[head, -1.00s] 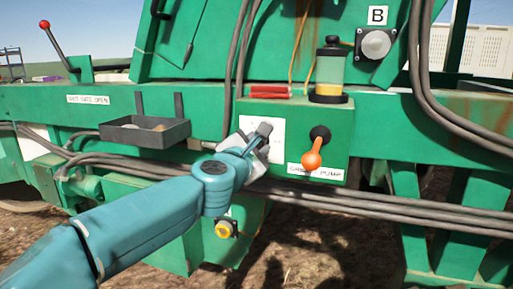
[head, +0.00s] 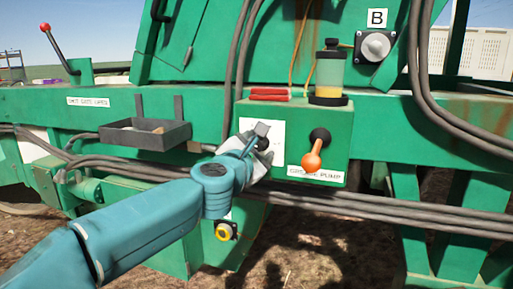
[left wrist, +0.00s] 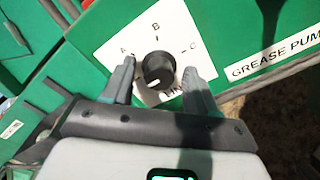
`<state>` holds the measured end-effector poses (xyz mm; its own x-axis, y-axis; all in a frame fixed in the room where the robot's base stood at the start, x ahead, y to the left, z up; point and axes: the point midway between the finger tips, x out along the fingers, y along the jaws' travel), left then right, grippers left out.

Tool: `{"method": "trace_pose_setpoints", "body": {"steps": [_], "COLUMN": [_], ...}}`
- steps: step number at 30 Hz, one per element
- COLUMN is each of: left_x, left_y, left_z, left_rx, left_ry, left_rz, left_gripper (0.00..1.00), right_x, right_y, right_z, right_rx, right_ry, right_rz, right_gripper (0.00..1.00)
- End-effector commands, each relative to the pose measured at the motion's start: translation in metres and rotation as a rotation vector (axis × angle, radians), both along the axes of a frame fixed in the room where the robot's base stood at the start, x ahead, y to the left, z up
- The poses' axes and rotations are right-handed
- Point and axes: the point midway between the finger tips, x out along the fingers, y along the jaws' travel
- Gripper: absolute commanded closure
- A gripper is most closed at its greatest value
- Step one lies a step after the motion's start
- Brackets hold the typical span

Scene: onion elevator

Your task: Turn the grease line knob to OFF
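The grease line knob (left wrist: 158,70) is a round black knob on a white plate (left wrist: 118,28) marked A, B and C. The lettering under it is partly hidden by my gripper. My left gripper (left wrist: 159,67) is open, with one finger on each side of the knob and a gap showing on both sides. In the head view my left gripper (head: 262,140) is at the white plate (head: 275,133) on the green box, partly covering it. My right gripper is not in view.
Right of the plate is an orange lever (head: 312,157) above a GREASE PUMP label (head: 315,174). A grease reservoir (head: 329,72) and a red item (head: 270,93) are on the box top. A dark tray (head: 145,135) is at left. Hoses (head: 350,207) run below.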

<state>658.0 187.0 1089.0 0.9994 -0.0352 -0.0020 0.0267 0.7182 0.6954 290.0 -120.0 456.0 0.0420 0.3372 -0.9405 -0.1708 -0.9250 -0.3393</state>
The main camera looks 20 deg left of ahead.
Motion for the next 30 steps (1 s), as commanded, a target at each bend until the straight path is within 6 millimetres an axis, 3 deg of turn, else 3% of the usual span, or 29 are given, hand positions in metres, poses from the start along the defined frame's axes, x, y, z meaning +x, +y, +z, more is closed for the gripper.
{"method": "trace_pose_setpoints", "body": {"steps": [5, 8, 21, 30], "left_x": [-0.005, -0.018, -0.129, -0.162], "left_y": [0.001, 0.001, 0.005, 0.006], "left_z": [0.001, 0.001, 0.003, 0.001], "left_rx": [0.001, 0.001, 0.000, 0.001], "left_ry": [-0.002, -0.003, -0.003, -0.001], "left_rz": [0.001, 0.000, -0.001, -0.001], "left_gripper": [0.42, 0.42, 0.42, 0.42], "right_x": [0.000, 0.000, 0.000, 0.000], "right_y": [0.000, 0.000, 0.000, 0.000], "right_z": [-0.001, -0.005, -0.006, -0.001], "right_rx": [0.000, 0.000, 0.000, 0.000], "right_ry": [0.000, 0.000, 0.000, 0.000], "right_rz": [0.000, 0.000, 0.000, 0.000], "right_gripper": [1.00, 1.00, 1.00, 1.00]}}
